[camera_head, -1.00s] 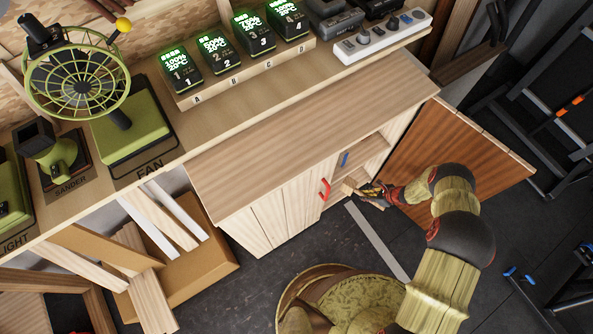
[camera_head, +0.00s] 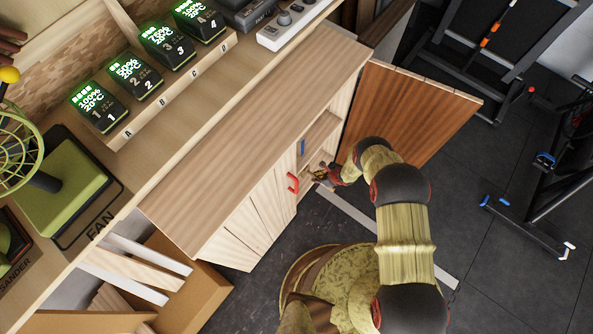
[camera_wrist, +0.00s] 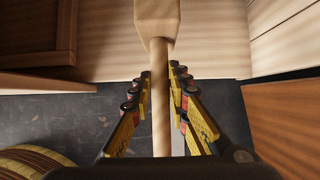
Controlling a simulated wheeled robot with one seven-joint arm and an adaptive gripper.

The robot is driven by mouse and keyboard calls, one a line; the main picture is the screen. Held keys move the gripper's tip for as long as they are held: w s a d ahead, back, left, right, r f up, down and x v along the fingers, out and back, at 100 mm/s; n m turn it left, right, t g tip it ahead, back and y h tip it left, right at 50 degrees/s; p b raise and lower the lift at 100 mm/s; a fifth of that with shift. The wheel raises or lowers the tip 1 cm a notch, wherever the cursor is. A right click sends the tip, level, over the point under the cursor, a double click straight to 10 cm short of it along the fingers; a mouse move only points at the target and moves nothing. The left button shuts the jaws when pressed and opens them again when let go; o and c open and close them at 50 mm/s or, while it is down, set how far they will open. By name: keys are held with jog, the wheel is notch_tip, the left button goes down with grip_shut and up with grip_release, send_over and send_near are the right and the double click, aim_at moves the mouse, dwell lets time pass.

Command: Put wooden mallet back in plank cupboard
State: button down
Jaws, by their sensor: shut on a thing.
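The plank cupboard (camera_head: 255,150) stands under the bench with its right door (camera_head: 410,125) swung wide open and its left plank door shut. My gripper (camera_head: 322,174) is at the open front of the cupboard, beside the red handle (camera_head: 293,182). In the wrist view my gripper (camera_wrist: 160,72) is shut around the handle of the wooden mallet (camera_wrist: 160,105). The mallet's head (camera_wrist: 158,22) points away from me, past the fingertips, toward the pale wood boards of the cupboard. In the head view the mallet is mostly hidden and too small to make out clearly.
The open door also shows at the right of the wrist view (camera_wrist: 285,115). A blue handle (camera_head: 302,147) shows at the cupboard opening. A box of planks (camera_head: 205,295) stands left of the cupboard.

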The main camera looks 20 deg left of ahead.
jog(key=w+a+b, duration=0.1)
jog(key=a, duration=0.2)
jog(key=w+a+b, duration=0.1)
jog(key=w+a, duration=0.1)
jog(key=a, duration=0.2)
jog(key=w+a+b, duration=0.1)
jog(key=a, duration=0.2)
jog(key=shift+w+a+f+b, duration=0.1)
jog(key=shift+w+a+b, duration=0.15)
jog(key=shift+a+b, duration=0.15)
notch_tip(320, 180, down, 2)
jog(key=shift+d+f+b, duration=0.15)
jog(key=shift+b, duration=0.35)
notch_tip(320, 180, down, 4)
jog(key=shift+f+b, duration=0.1)
jog(key=shift+b, duration=1.1)
jog(key=shift+w+a+f+b, duration=0.1)
jog(key=shift+a+f+b, duration=0.1)
jog(key=shift+a+b, duration=0.15)
jog(key=shift+r, duration=0.1)
jog(key=c, duration=1.7)
grip_release()
